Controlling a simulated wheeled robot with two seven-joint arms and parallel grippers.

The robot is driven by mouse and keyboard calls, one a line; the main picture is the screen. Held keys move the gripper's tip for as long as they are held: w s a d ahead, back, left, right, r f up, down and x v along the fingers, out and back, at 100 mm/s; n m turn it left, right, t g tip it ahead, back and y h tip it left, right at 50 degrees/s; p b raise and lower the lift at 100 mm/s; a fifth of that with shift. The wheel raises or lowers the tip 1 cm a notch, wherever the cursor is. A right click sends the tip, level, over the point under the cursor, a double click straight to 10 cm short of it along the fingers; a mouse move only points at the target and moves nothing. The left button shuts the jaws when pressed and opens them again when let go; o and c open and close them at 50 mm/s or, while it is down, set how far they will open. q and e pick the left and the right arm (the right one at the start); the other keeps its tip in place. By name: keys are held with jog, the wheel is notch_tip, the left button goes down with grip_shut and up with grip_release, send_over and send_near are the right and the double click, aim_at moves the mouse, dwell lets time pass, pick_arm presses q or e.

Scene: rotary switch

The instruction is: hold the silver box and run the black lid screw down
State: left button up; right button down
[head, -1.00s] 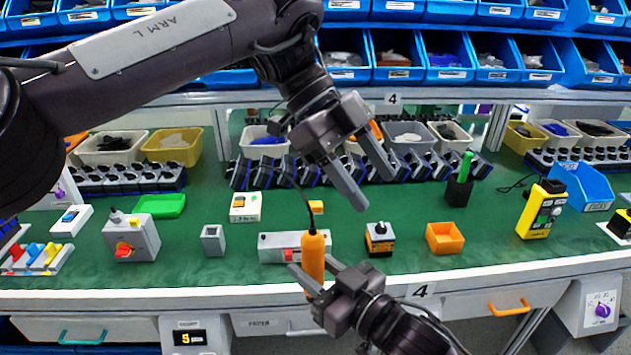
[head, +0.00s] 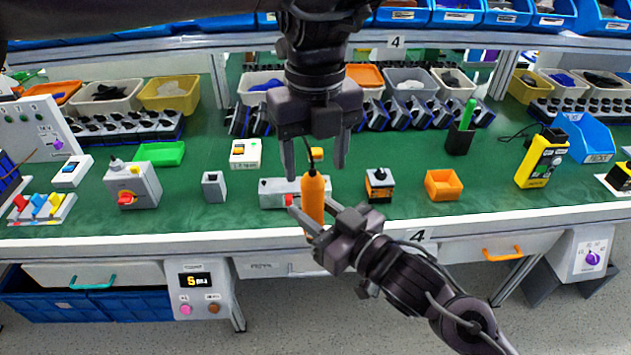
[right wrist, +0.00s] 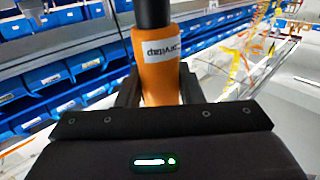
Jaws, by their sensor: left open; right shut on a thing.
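A long silver-grey box (head: 271,194) with a red button lies near the bench's front edge. The orange driver in front hides part of it, and I cannot make out a black lid screw clearly. My right gripper (head: 311,218) is shut on the orange driver (head: 313,196), held upright in front of the box. The right wrist view shows the driver (right wrist: 160,72) between the fingers, with a white label and a black end. My left gripper (head: 315,168) is open, fingers pointing down, above and around the driver's top in the picture; its exact depth is unclear.
A grey box with a red rotary knob (head: 134,186) and a small open grey box (head: 214,187) stand to the left. A black-and-orange switch block (head: 379,185) and an orange tray (head: 444,185) stand to the right. Bins line the back.

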aim_at(315, 190)
pick_arm(q)
notch_tip(315, 190, down, 7)
jog(key=shift+r, duration=0.15)
grip_shut()
jog(key=shift+r, duration=0.1)
pick_arm(e)
jog(key=c, duration=0.9)
grip_release()
